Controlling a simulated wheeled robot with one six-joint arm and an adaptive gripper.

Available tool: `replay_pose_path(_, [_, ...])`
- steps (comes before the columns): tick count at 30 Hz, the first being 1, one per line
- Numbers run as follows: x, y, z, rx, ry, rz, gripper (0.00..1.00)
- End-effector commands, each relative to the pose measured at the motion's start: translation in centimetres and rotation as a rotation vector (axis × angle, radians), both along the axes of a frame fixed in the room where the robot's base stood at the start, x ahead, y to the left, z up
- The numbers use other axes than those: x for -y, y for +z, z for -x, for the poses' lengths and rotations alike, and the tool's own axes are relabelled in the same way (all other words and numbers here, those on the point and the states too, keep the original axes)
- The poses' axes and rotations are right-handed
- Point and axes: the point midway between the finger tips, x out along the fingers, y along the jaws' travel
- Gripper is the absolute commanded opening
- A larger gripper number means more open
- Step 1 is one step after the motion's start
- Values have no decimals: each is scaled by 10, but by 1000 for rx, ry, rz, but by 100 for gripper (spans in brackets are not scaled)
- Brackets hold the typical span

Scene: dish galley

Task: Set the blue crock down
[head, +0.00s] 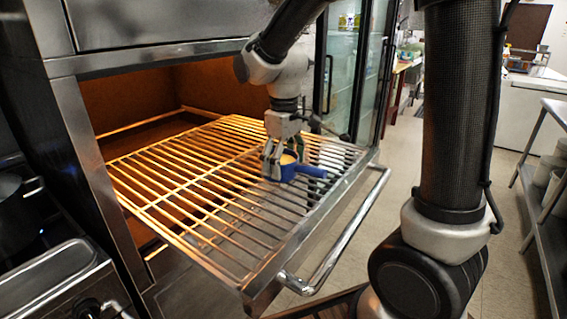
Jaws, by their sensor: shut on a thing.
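The blue crock (288,171) is a small round pot with a pale yellowish inside and a blue handle pointing right. It is at the right part of a pulled-out wire rack (190,200). My gripper (273,160) comes down from above and is shut on the crock's left side. The crock looks upright. It is at or just above the bars; I cannot tell whether it touches them. The fingers hide part of its left wall.
The rack sticks out of a warm-lit oven (150,92), with a metal front bar handle (340,235). The rack around the crock is bare. A glass-door cabinet (350,65) stands behind. A metal shelf unit (545,185) is at the far right, with open floor before it.

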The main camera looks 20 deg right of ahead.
Motion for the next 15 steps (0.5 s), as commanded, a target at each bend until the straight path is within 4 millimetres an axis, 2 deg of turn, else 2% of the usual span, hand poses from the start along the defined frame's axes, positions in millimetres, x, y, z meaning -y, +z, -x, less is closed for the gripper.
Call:
replay_pose_path(11, [0,-4,-1,3,0,-1,46])
replay_pose_path(12, [0,-4,-1,3,0,-1,92])
replay_pose_path(13, [0,-3,-1,3,0,-1,98])
replay_pose_path(15, [0,-3,-1,2,0,0,100])
